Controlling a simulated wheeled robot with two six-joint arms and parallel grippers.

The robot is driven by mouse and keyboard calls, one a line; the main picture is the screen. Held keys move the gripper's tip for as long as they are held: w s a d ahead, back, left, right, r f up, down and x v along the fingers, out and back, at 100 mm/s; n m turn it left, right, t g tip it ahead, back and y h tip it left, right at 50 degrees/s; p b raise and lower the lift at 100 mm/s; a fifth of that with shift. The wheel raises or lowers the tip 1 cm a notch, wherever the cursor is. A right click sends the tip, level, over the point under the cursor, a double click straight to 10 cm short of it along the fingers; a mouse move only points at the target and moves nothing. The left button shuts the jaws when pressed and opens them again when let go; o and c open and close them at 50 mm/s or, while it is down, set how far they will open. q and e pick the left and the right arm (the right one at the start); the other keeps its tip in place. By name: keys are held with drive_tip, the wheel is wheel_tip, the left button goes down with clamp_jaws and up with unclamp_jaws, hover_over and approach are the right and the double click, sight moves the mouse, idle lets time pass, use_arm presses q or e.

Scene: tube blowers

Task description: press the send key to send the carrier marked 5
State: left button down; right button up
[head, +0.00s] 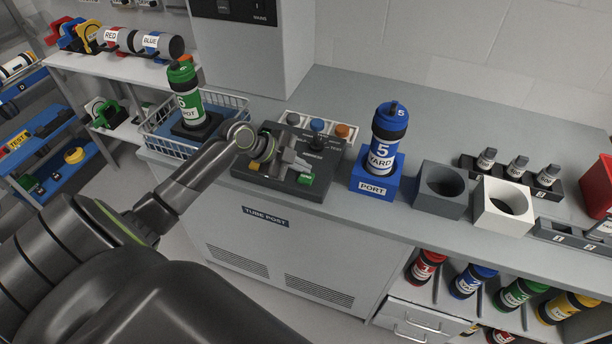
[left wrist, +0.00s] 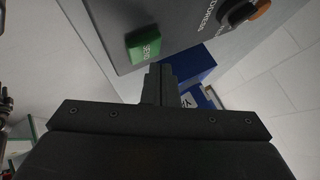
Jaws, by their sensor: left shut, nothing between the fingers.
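The carrier marked 5 (head: 382,152), blue with black bands and a white label reading YARD, stands upright in the blue block marked PORT (head: 374,187). The dark control box (head: 282,187) is left of it. The green send key (head: 306,179) is on the box's front right; it also shows in the left wrist view (left wrist: 143,45), marked SEND. My left gripper (head: 300,164) is shut and empty, over the control box close to the key. In the left wrist view its fingertips (left wrist: 158,70) are just below the key; I cannot tell whether they touch it. My right gripper is not in view.
A dial (head: 316,143) is on the box, with grey, blue and orange knobs behind it. A green carrier (head: 187,95) stands in a wire basket at left. Grey (head: 441,190) and white (head: 503,206) sockets stand right of the port. Several carriers lie on the shelf below.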

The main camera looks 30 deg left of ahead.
sight(301, 177)
use_arm(q)
drive_tip(key=shift+f, duration=0.1)
drive_tip(key=shift+f+b, duration=0.35)
drive_tip(key=shift+b, duration=0.15)
drive_tip(key=shift+f+b, duration=0.4)
drive_tip(key=shift+f, duration=0.05)
idle(0.6)
drive_tip(key=shift+r, duration=0.15)
drive_tip(key=shift+r+p, duration=0.6)
drive_tip(key=shift+r, duration=0.15)
wheel_tip(301, 177, up, 5)
drive_tip(key=p, duration=0.3)
drive_tip(key=shift+p, duration=0.35)
drive_tip(key=shift+f, duration=0.1)
idle(0.5)
